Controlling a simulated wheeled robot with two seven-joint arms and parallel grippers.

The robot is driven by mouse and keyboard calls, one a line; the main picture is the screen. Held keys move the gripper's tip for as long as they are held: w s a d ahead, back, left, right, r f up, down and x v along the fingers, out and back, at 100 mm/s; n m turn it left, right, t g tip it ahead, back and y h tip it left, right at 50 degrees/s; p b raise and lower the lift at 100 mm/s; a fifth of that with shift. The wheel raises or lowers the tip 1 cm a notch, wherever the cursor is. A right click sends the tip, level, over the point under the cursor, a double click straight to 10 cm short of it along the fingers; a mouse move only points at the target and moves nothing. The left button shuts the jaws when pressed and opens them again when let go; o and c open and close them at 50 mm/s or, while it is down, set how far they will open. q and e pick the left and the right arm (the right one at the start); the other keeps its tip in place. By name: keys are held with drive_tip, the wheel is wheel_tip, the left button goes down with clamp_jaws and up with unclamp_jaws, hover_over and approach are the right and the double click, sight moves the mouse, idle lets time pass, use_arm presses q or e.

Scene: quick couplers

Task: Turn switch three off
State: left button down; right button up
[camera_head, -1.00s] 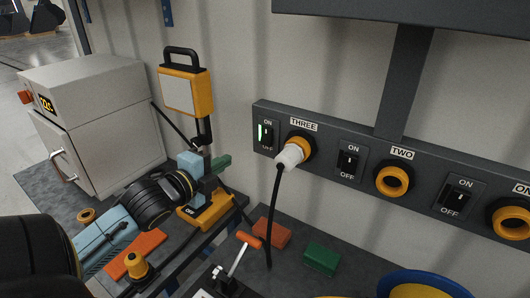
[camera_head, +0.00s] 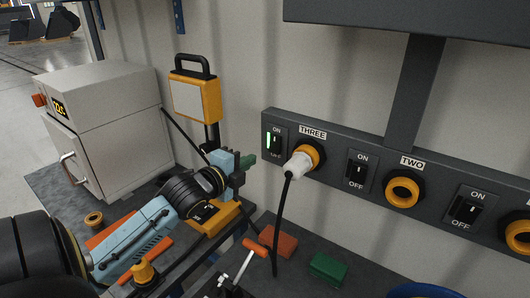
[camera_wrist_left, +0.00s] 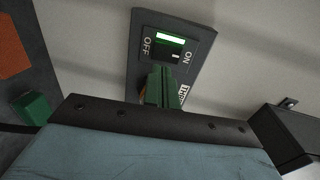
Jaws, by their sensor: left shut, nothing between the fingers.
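Switch three (camera_head: 274,143) is on the dark panel, left of the THREE label, with its green light lit. A white plug (camera_head: 297,164) with a black cable sits in the orange-ringed socket beside it. My left gripper (camera_head: 246,160) is shut and empty, its green fingertips apart from the panel, to the left of and slightly below the switch in the head view. In the left wrist view the switch (camera_wrist_left: 172,45) shows lit green beyond the shut green fingers (camera_wrist_left: 162,88), which partly hide the THREE label. My right gripper is not in view.
The panel carries a second switch (camera_head: 357,170), the TWO socket (camera_head: 402,191) and another switch (camera_head: 466,208) further right. An orange block (camera_head: 278,241), a green block (camera_head: 328,268) and a red-handled lever (camera_head: 255,249) are below.

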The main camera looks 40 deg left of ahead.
sight(272, 149)
use_arm(q)
drive_tip(key=w, duration=0.5)
drive_tip(key=w+f, duration=0.1)
drive_tip(key=w, duration=0.1)
drive_tip(key=shift+w+a, duration=0.3)
drive_tip(key=shift+a, duration=0.1)
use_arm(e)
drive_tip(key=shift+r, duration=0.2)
